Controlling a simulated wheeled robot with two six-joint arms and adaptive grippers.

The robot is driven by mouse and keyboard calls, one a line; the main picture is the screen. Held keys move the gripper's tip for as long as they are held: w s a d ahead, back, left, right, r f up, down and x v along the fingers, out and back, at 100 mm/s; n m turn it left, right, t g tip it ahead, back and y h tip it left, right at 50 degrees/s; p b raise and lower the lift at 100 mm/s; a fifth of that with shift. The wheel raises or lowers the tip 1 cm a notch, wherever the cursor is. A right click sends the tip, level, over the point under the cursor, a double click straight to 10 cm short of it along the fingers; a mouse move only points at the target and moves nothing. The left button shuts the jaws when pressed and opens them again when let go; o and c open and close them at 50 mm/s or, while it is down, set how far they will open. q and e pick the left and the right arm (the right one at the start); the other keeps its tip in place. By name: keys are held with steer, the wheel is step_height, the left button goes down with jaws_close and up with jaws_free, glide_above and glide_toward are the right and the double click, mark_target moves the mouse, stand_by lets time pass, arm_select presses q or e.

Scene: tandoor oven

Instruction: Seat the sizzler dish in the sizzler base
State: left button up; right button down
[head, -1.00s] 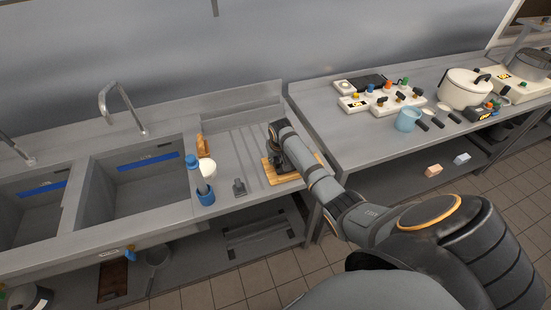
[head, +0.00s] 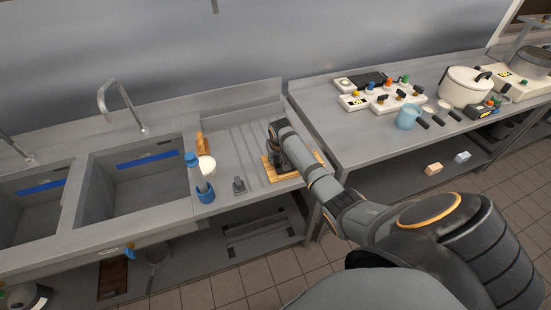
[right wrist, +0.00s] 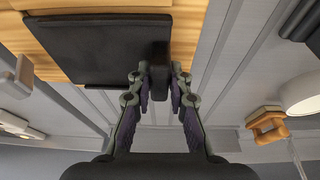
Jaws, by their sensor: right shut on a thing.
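The sizzler dish is a flat black plate with a short handle (right wrist: 159,72). It shows best in the right wrist view (right wrist: 95,48), over the light wooden sizzler base (right wrist: 45,38). Wood shows around the dish's sides there. I cannot tell whether the dish rests fully down in the base or sits slightly above it. In the head view the wooden base (head: 269,172) lies on the steel counter, and my right gripper (head: 276,160) and arm hide most of the dish. My right gripper is shut on the dish's handle. My left gripper is not in view.
A small grey object (head: 239,186), a blue bottle (head: 205,192) and a white round item (head: 207,165) stand left of the base. Sinks (head: 140,185) are farther left. A gap separates this counter from the right table, which holds a white pot (head: 467,88) and blue cup (head: 407,118).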

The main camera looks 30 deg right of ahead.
steer(key=shift+f, duration=0.4)
steer(key=c, duration=1.2)
jaws_free()
steer(key=shift+o, duration=0.2)
steer(key=shift+s+f, duration=0.1)
steer(key=p+v, duration=0.3)
steer(key=shift+s+r, duration=0.1)
steer(key=shift+r, duration=0.3)
steer(key=shift+v, duration=2.15)
